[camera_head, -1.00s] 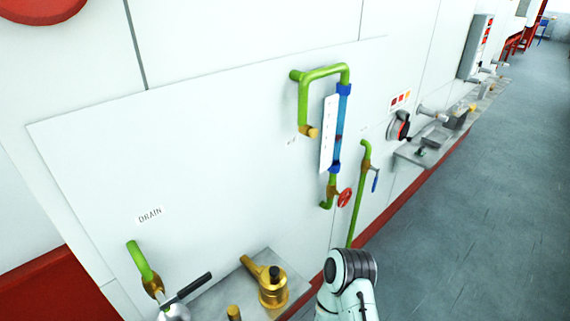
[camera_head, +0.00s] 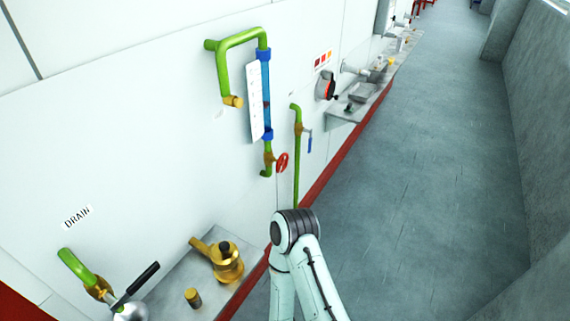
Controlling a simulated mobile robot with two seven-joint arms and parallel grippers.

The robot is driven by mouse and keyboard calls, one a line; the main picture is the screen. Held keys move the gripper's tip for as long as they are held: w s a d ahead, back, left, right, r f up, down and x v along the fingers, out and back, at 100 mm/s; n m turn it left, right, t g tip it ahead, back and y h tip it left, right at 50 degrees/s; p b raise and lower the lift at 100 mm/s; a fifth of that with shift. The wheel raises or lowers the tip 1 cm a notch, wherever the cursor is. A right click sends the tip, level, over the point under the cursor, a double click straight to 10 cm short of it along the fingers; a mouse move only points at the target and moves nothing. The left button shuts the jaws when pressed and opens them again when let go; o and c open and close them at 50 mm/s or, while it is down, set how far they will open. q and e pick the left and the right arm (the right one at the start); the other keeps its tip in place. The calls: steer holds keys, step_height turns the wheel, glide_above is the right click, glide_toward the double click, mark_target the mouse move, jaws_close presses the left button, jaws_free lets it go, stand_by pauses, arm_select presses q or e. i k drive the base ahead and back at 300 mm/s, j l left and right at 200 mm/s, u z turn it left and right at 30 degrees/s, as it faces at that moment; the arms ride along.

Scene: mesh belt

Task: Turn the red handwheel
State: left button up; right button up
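The small red handwheel (camera_head: 282,162) sits on a brass valve at the lower end of the blue sight tube (camera_head: 266,95), which is part of the green pipe loop (camera_head: 222,65) on the white wall panel. Nothing touches the handwheel. A white and black arm of mine (camera_head: 297,250) reaches up from the bottom centre, below the handwheel and apart from it in the picture. Its gripper is out of view, and no other gripper shows.
A grey shelf (camera_head: 180,282) at lower left holds a brass fitting (camera_head: 226,262). A drain pipe (camera_head: 75,268) with a black-handled lever is beside it. A green pipe with a blue lever (camera_head: 309,142) stands right of the handwheel. Grey floor (camera_head: 420,170) is free at right.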

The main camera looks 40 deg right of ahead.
mark_target(280, 162)
steer(key=l+z, duration=0.15)
steer(key=l, duration=0.5)
steer(key=i+l+z, duration=0.15)
steer(key=l, duration=0.45)
